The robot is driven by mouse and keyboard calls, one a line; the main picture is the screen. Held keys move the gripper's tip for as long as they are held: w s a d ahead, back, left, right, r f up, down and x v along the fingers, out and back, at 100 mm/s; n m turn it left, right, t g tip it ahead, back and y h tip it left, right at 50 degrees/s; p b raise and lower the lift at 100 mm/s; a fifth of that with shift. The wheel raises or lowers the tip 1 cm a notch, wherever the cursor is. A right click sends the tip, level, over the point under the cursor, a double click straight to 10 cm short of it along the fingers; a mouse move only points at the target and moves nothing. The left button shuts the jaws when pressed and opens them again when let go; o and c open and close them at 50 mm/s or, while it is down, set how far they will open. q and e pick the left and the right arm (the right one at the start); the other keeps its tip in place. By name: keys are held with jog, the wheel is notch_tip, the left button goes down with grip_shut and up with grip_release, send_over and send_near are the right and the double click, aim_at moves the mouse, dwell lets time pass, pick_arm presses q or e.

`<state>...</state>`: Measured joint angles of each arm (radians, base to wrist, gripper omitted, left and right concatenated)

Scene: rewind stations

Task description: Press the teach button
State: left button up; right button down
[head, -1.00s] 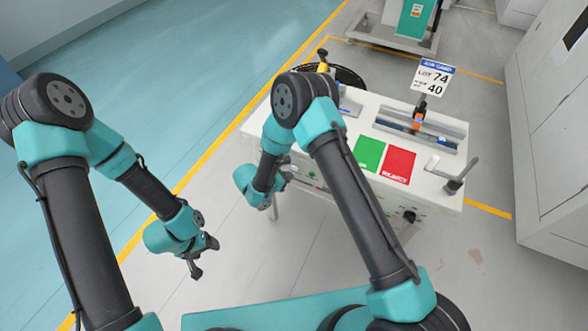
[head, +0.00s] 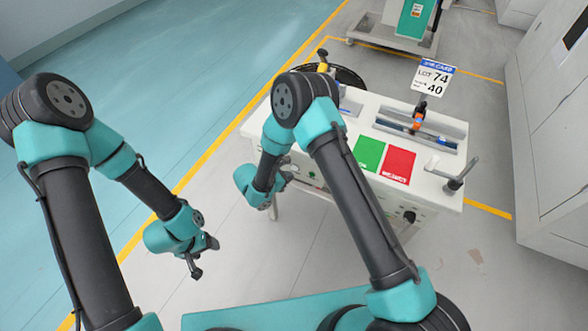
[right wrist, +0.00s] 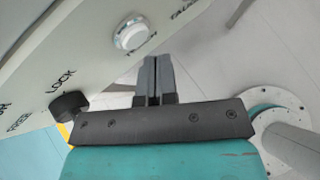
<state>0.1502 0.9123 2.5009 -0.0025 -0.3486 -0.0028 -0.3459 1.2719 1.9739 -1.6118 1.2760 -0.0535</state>
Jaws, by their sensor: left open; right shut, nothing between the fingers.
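A round white button (right wrist: 132,33) sits on the pale front panel (right wrist: 75,50) in the right wrist view. The lettering under it is too small to read with certainty. My right gripper (right wrist: 157,72) is shut and empty, its fingertips close below and right of the button in that view; I cannot tell whether they touch the panel. In the head view my right gripper (head: 286,178) is at the left end of the table's front side, partly hidden by my arm. My left gripper (head: 204,259) is open and empty over the floor, away from the table.
A black knob (right wrist: 69,105) by the words LOCK and FREE is left of the fingers. On the white table (head: 335,150) lie a green card (head: 369,153) and a red card (head: 397,165). A crank handle (head: 460,176) stands at its right edge.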

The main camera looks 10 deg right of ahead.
jog(key=shift+w, duration=0.1)
jog(key=shift+w+d, duration=0.2)
jog(key=shift+w, duration=0.05)
jog(key=shift+w+d, duration=0.25)
jog(key=shift+w, duration=0.05)
dwell(1.0)
jog(key=shift+s+a, duration=0.1)
jog(key=shift+s, duration=0.05)
jog(key=shift+s+a, duration=0.35)
jog(key=shift+s, duration=0.15)
dwell(0.4)
jog(key=s+a, duration=0.1)
jog(key=s, duration=0.1)
jog(key=s+a, duration=0.2)
dwell(0.6)
jog(key=shift+d, duration=0.1)
dwell(0.4)
